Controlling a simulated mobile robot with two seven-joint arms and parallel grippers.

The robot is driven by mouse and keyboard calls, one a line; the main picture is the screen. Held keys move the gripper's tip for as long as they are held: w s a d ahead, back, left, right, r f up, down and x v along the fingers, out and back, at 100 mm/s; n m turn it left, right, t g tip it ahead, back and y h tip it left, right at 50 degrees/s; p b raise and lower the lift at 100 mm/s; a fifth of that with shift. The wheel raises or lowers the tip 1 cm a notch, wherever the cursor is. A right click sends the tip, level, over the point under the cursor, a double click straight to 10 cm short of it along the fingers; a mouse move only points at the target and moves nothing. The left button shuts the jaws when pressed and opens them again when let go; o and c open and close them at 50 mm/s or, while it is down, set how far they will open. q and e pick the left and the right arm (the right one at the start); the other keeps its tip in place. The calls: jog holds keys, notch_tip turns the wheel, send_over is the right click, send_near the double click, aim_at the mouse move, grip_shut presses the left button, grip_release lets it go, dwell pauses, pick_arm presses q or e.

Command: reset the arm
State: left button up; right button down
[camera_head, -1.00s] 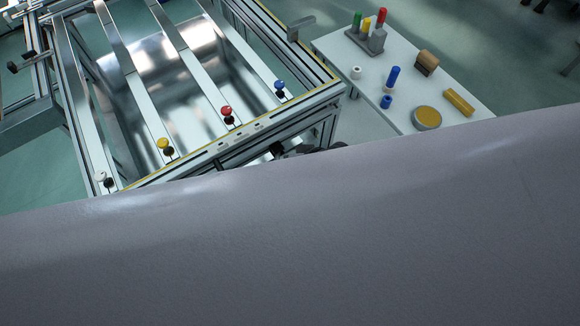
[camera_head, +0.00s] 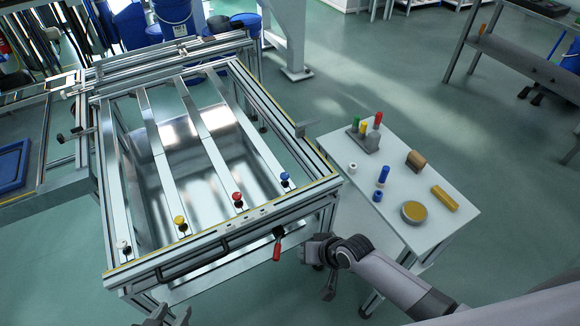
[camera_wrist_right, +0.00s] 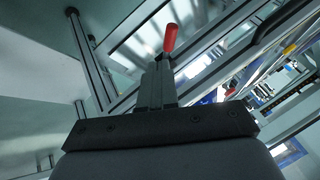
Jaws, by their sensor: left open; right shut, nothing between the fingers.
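My right gripper (camera_head: 329,287) hangs near the front right corner of the metal panel fixture (camera_head: 225,232), fingers pointing down. It is shut and empty. In the right wrist view its closed fingers (camera_wrist_right: 157,85) point toward a red handle (camera_wrist_right: 171,40); I cannot tell the gap from this view alone. In the head view the red handle (camera_head: 277,246) hangs on the fixture's front side, left of the right gripper and apart from it. My left gripper (camera_head: 166,318) is at the bottom edge, in front of the fixture, open and partly cut off.
Fixture strips carry white (camera_head: 122,245), yellow (camera_head: 180,221), red (camera_head: 238,197) and blue (camera_head: 285,177) knobs. A white table (camera_head: 440,225) right of it holds coloured pegs, cylinders and blocks; my right forearm passes its front edge. Green floor (camera_head: 520,240) is clear further right.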

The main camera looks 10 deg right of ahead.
jog(key=shift+f, duration=0.1)
jog(key=s+d+r+n+t+h, duration=0.1)
jog(key=s+d+r+t, duration=0.1)
jog(key=s+d+r, duration=0.2)
jog(key=s+d+r+n+t+h, duration=0.1)
jog(key=s+d+r+t, duration=0.2)
jog(key=s+d, duration=0.3)
jog(key=s+r, duration=0.1)
jog(key=s, duration=0.2)
jog(key=shift+s+d+n+h, duration=0.2)
jog(key=shift+d+n+h, duration=0.15)
jog(key=shift+n+h, duration=0.05)
dwell(0.4)
